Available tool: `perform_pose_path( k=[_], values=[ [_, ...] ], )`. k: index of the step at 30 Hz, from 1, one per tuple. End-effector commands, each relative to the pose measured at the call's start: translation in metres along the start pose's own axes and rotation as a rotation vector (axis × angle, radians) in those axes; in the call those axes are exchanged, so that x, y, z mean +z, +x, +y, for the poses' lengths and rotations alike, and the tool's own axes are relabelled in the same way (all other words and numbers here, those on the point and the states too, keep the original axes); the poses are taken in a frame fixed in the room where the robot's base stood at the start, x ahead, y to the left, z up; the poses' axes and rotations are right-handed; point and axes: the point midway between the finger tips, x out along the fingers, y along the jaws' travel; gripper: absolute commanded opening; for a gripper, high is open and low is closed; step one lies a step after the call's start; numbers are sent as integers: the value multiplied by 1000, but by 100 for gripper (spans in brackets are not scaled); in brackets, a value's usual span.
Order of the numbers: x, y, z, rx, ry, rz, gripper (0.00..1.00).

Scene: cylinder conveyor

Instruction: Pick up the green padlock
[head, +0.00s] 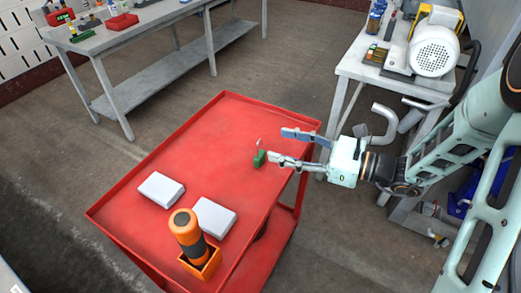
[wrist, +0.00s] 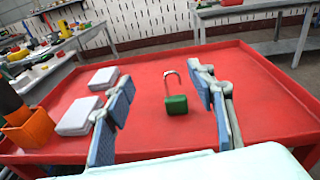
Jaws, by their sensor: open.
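The green padlock (head: 259,159) stands upright on the red cart top (head: 225,130), towards its right edge. In the wrist view the padlock (wrist: 176,105) shows a green body with a silver shackle that looks raised and open on one side. My gripper (head: 277,146) is open and reaches in from the right. In the wrist view the two blue-padded fingers of my gripper (wrist: 165,107) stand on either side of the padlock, with the padlock nearer the right finger. I see clear gaps on both sides and nothing held.
Two white boxes (head: 161,190) (head: 213,217) and an orange-and-black bottle (head: 187,233) in an orange holder (head: 202,267) sit on the cart's left and front part. A raised rim (wrist: 275,70) edges the cart. A bench with a motor (head: 433,50) stands behind at right.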

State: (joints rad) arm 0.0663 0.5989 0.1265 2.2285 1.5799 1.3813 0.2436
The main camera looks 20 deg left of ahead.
Motion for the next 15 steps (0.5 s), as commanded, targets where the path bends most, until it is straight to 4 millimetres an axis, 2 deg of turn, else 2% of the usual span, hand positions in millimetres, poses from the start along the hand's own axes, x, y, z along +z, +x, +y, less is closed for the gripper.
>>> perform_pose_path(
  k=[5, 15],
  values=[
    [-4, 2, -8, -58, 84, -55, 51],
    [-72, 10, -3, -57, 85, -56, 51]
  ],
)
